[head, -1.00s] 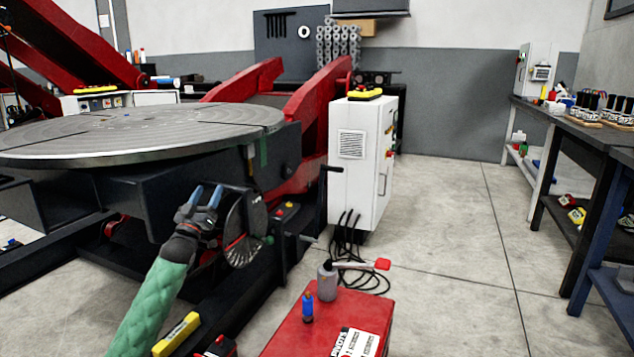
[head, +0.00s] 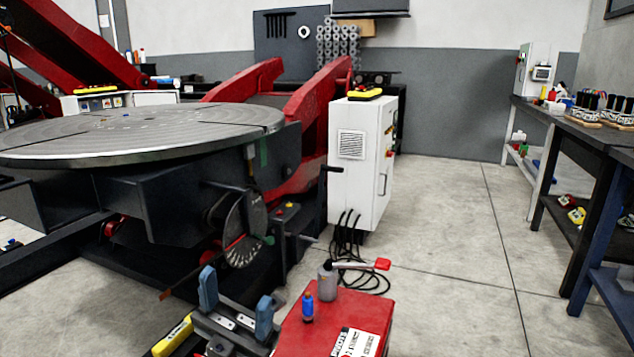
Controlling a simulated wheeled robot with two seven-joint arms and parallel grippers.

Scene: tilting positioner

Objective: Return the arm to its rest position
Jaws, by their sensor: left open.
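My left gripper (head: 236,296) is at the bottom of the head view, left of the red cart top. Its two blue-grey fingers are spread wide and nothing shows between them. It is apart from the tilting positioner, whose round grooved table (head: 140,130) lies nearly level. The graduated dial (head: 243,230) on the positioner's side is in plain view above the gripper. The rest of my left arm is mostly out of the picture. My right gripper is not in view.
A red cart top (head: 335,325) holds a grey canister (head: 327,282) and a small blue bottle (head: 307,305). A yellow tool (head: 172,335) lies left of the gripper. A white control cabinet (head: 362,160) stands behind, with black cables at its foot. The floor to the right is clear.

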